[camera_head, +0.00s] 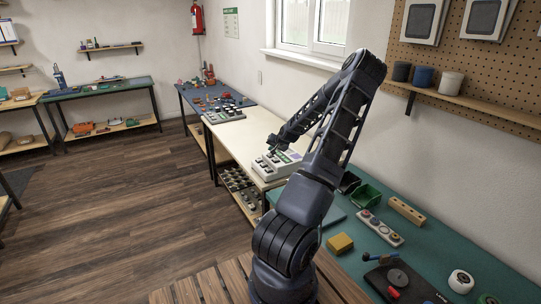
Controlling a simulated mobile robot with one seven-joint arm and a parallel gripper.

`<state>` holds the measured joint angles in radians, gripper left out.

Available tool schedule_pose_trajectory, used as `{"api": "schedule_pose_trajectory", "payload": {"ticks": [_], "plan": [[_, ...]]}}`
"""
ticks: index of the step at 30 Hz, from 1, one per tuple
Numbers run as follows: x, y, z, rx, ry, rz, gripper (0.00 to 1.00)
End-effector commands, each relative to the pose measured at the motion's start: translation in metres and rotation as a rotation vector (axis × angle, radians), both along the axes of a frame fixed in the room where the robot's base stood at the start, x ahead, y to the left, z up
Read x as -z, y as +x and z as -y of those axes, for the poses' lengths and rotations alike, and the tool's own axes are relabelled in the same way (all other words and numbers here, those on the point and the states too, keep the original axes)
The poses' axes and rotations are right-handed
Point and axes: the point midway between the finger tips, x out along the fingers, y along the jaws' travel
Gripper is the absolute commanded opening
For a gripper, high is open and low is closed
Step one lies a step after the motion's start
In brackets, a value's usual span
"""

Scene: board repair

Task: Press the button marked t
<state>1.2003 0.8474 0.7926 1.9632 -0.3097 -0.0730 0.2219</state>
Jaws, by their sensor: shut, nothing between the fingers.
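A small light-coloured device (268,172) with dark keys and some green and purple areas sits on the white tabletop, just beyond my arm. Its markings are too small to read, so I cannot tell which button bears the t. My gripper (271,149) is shut and empty. It points down at the far part of the device, over or very close to it. I cannot tell whether the fingertips touch a key. My arm hides part of the device's right side.
A second device with dark keys (224,116) stands farther back on the white table (236,138). The green bench (345,261) at the right holds a yellow block (340,243), green bins (366,194) and tools. The wall is close on the right. The wooden floor at left is clear.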

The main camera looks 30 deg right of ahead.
Motion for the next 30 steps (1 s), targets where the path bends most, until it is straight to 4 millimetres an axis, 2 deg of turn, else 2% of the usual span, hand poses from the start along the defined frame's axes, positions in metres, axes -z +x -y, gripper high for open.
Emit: {"api": "schedule_pose_trajectory", "payload": {"ticks": [11,30], "plan": [[-0.003,0.0,0.0,0.001,0.0,0.001,0.0],[-0.049,0.0,0.0,0.0,-0.001,0.001,0.0]]}}
